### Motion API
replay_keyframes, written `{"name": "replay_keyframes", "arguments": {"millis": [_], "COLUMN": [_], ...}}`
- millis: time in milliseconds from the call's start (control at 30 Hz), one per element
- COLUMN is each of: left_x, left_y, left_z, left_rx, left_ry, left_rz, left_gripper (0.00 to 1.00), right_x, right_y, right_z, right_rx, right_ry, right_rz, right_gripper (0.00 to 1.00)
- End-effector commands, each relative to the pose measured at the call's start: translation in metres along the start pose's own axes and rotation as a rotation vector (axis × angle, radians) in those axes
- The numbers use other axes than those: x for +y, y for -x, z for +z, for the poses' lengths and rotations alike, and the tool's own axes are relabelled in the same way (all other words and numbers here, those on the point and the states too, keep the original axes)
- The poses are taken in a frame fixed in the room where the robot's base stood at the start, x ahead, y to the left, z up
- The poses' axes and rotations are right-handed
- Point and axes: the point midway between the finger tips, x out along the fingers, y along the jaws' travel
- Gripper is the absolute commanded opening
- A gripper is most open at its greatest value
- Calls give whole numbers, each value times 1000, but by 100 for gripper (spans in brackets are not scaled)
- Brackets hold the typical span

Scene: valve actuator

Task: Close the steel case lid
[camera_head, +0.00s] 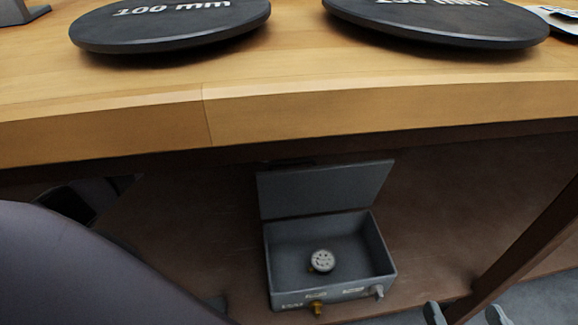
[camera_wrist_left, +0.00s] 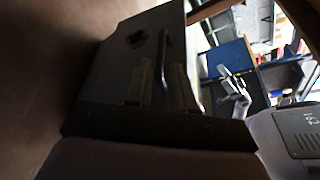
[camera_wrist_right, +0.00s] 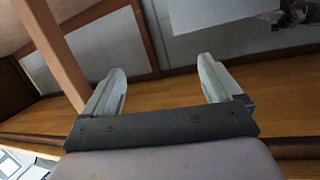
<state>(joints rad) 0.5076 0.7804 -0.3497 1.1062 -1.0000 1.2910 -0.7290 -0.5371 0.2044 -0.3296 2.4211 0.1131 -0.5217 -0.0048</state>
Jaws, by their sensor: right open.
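The grey steel case (camera_head: 330,285) sits on the brown surface below the wooden worktop. Its lid (camera_head: 325,188) stands open and upright at the case's back edge. A round perforated metal part (camera_head: 321,261) lies inside. My right gripper (camera_head: 465,313) is open and empty, to the lower right of the case. In the right wrist view its two fingers (camera_wrist_right: 160,85) are wide apart, and the grey case (camera_wrist_right: 205,14) shows beyond them. My left gripper (camera_wrist_left: 163,85) shows only in its wrist view, in shadow. Its fingers are near a dark panel with a bar handle (camera_wrist_left: 164,55); contact is unclear.
The thick worktop edge (camera_head: 300,105) overhangs the case. Two black round plates (camera_head: 170,28) (camera_head: 435,22) lie on top. A brass fitting (camera_head: 318,309) and a grey fitting (camera_head: 378,291) stick out of the case front. A table leg (camera_head: 520,250) stands at right.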

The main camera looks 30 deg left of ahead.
Motion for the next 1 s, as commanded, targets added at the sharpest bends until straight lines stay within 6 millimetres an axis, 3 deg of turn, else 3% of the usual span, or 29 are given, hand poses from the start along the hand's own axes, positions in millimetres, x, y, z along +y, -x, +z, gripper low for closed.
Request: {"name": "replay_keyframes", "arguments": {"millis": [167, 533, 900, 1000], "left_x": [0, 0, -1, -1], "left_y": [-13, -65, -72, -72], "left_z": [-1, -1, 0, 0], "left_rx": [1, -1, -1, -1], "left_ry": [1, 2, 3, 3], "left_rz": [-4, -3, -2, -2], "left_gripper": [23, 23, 23, 0], "right_x": [1, 6, 6, 6], "right_y": [1, 6, 8, 8], "right_z": [1, 0, -3, -3], "right_rx": [6, 44, 55, 55], "right_ry": [11, 70, 82, 82], "right_rz": [5, 27, 32, 32], "right_gripper": [92, 92, 92, 92]}}
